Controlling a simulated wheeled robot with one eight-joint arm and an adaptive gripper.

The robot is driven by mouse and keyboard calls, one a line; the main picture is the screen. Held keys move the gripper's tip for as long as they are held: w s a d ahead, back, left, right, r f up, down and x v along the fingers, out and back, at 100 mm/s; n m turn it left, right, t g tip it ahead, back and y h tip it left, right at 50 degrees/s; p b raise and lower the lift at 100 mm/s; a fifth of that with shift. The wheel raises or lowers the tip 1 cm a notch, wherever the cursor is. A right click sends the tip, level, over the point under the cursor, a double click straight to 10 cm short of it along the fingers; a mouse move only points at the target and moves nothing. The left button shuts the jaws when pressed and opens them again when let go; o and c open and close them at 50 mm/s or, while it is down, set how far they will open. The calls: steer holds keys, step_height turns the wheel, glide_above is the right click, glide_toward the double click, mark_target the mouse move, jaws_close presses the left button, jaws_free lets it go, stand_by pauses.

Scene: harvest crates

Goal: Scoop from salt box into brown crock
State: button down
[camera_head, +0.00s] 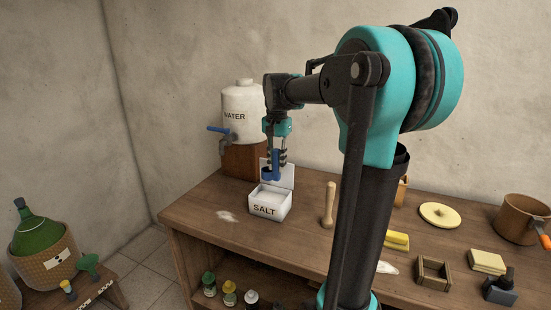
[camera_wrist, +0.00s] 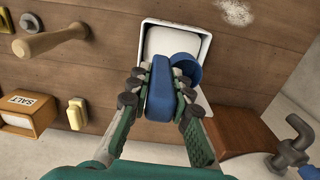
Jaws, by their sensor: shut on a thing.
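The white salt box (camera_head: 264,211) stands on the wooden table with its lid raised. In the wrist view, the salt box (camera_wrist: 206,84) is open with white salt (camera_wrist: 170,42) inside. My gripper (camera_head: 276,158) is shut on the handle of a blue scoop (camera_head: 268,174), just above the open box. In the wrist view, my gripper (camera_wrist: 158,96) clasps the blue scoop (camera_wrist: 160,80), whose round cup overlaps the box opening. I cannot tell whether the cup holds salt or touches it. A round brown pot (camera_head: 520,218), seemingly the brown crock, stands far right.
A white water jug (camera_head: 242,110) with a tap sits on a wooden block (camera_head: 240,162) behind the box. A wooden pestle (camera_head: 329,205) stands right of the box. A round lid (camera_head: 441,214), small wooden frame (camera_head: 433,272) and yellow blocks lie towards the crock.

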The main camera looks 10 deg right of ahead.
mark_target(276, 175)
steer(key=shift+w+a+f+n, duration=0.1)
steer(key=shift+w+f+n, duration=0.1)
steer(key=shift+f+n, duration=0.15)
steer(key=shift+f, duration=2.15)
steer(key=shift+f, duration=0.1)
steer(key=shift+r, duration=2.05)
